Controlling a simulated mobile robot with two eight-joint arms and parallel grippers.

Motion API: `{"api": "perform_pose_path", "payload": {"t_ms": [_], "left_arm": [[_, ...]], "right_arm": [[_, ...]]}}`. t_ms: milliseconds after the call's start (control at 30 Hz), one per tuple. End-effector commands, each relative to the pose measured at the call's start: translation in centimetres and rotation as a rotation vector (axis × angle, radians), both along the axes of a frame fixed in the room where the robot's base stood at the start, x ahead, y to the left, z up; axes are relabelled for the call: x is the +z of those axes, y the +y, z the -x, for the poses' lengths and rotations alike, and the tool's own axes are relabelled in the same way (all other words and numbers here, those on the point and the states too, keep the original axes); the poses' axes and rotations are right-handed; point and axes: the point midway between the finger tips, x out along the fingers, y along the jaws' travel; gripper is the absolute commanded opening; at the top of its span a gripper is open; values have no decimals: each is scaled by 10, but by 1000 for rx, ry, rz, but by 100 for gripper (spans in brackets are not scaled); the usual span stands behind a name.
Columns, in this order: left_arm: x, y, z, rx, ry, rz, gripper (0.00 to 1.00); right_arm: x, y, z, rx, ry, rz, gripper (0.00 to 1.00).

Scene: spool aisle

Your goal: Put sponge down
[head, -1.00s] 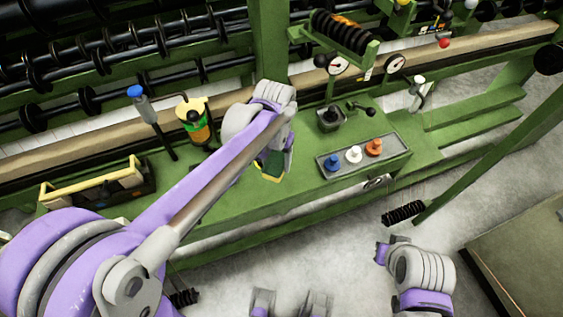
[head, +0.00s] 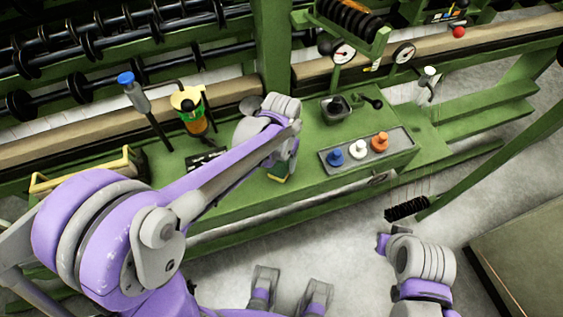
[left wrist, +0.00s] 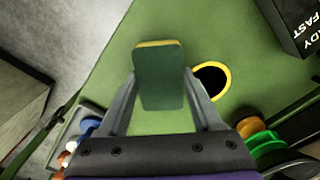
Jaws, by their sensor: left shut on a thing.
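The sponge (left wrist: 158,78) is a dark green block with a yellow edge. In the left wrist view it stands between the two fingers of my left gripper (left wrist: 163,95), which is shut on it. In the head view my left gripper (head: 281,166) is low over the green machine deck (head: 318,194), left of the grey tray, and mostly hides the sponge; only a bit of yellow shows under it. Whether the sponge touches the deck I cannot tell.
A grey tray (head: 369,148) holds blue, white and orange knobs. A yellow-rimmed dark opening (left wrist: 211,82) lies beside the sponge. A rail with gauges runs behind.

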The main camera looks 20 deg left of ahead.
Motion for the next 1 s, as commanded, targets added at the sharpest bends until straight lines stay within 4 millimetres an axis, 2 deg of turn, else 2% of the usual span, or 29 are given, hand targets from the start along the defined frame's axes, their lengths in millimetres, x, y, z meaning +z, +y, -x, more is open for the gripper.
{"api": "perform_pose_path", "payload": {"t_ms": [400, 433, 567, 867, 1000], "left_arm": [[-7, 0, 0, 0, 0, 0, 14], [-6, 0, 0, 0, 0, 0, 72], [-5, 0, 0, 0, 0, 0, 95], [-4, 0, 0, 0, 0, 0, 96], [7, 0, 0, 0, 0, 0, 96]], "right_arm": [[-4, 0, 1, 0, 1, 0, 0], [-3, 0, 0, 0, 1, 0, 0], [-3, 0, 0, 0, 1, 0, 0], [-2, 0, 0, 0, 1, 0, 0], [2, 0, 0, 0, -1, 0, 0]]}}
